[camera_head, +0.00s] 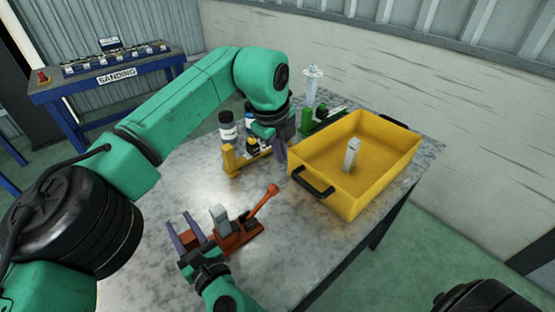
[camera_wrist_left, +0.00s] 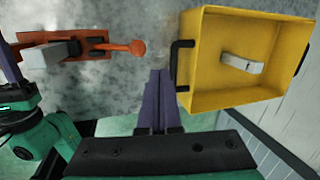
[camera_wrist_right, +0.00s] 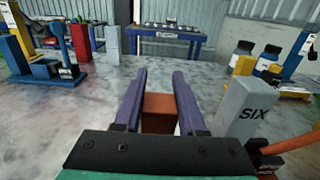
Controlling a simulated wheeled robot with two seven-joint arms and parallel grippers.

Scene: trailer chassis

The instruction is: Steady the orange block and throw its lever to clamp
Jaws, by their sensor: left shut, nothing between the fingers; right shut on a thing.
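The orange block (camera_head: 238,242) lies on the grey table and holds a grey piece (camera_head: 219,216), marked SIX in the right wrist view (camera_wrist_right: 242,108). Its orange lever (camera_head: 262,200) slants up and to the right in the head view, ending in a round knob (camera_wrist_left: 137,47). My right gripper (camera_head: 184,231) is shut on the orange block's end, which shows between its fingers in the right wrist view (camera_wrist_right: 160,106). My left gripper (camera_head: 281,164) is shut and empty, between the lever knob and the yellow bin, apart from the lever; its fingers are together in its wrist view (camera_wrist_left: 160,76).
A yellow bin (camera_head: 350,200) with black handles and a grey piece (camera_head: 352,154) inside stands right of my left gripper. Yellow (camera_head: 233,162) and green (camera_head: 320,122) fixtures and dark jars (camera_head: 228,126) stand behind. A blue sanding bench (camera_head: 117,75) is further back.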

